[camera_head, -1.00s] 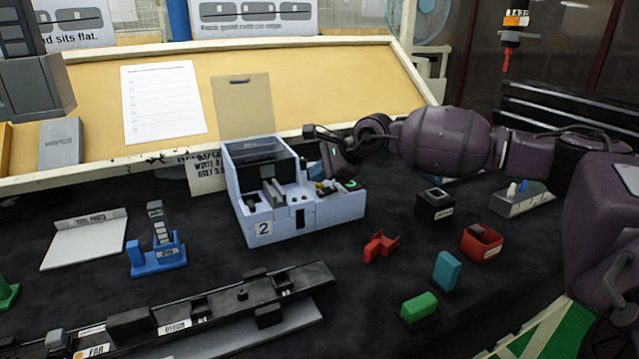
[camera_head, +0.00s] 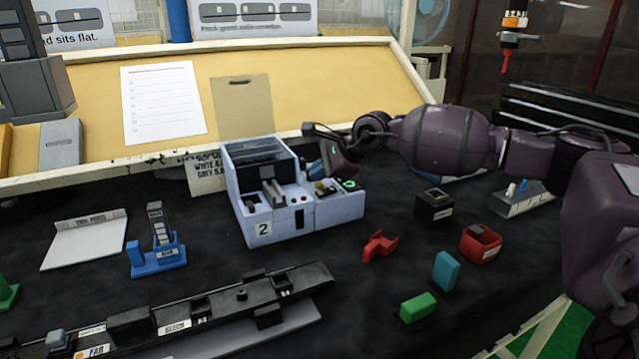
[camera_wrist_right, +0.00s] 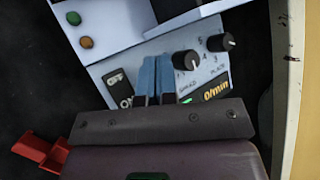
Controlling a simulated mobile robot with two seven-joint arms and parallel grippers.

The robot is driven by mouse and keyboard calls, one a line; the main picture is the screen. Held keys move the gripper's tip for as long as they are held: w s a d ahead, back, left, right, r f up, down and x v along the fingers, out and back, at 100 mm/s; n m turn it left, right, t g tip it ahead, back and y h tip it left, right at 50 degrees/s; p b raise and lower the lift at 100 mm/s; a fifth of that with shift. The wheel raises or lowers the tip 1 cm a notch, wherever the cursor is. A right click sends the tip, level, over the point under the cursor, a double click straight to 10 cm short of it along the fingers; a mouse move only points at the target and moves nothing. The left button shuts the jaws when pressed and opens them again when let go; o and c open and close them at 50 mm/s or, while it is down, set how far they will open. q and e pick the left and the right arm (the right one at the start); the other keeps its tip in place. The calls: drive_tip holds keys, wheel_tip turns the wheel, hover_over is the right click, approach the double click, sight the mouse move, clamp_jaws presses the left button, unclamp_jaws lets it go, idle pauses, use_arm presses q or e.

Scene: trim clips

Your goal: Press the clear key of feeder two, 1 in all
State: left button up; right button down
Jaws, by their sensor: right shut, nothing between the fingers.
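Feeder two (camera_head: 265,205) is a pale machine with a "2" label on its front, standing at the middle of the table. In the right wrist view its control panel (camera_wrist_right: 205,65) shows two black knobs, an OFF/ON switch (camera_wrist_right: 120,88) and a lit "0/min" display (camera_wrist_right: 216,91). A green button (camera_wrist_right: 73,18) and an orange button (camera_wrist_right: 86,42) sit on the neighbouring face. I cannot read which is the clear key. My right gripper (camera_wrist_right: 155,63) is shut and empty, its blue fingertips over the panel between switch and knobs; contact is unclear. My left gripper is out of view.
A black box (camera_head: 434,206), a red bin (camera_head: 480,244), a red clip (camera_head: 380,246), a teal block (camera_head: 446,270) and a green block (camera_head: 418,307) lie right of the feeder. A long black rail (camera_head: 200,310) lies in front. A sloped yellow board (camera_head: 300,90) stands behind.

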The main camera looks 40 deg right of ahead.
sight(319, 185)
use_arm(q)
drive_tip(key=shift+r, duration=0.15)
use_arm(e)
drive_tip(key=shift+r, duration=0.45)
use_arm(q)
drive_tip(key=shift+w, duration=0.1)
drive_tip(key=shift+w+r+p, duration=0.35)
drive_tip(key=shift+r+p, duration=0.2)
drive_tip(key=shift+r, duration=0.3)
use_arm(e)
drive_tip(key=shift+r, duration=2.55)
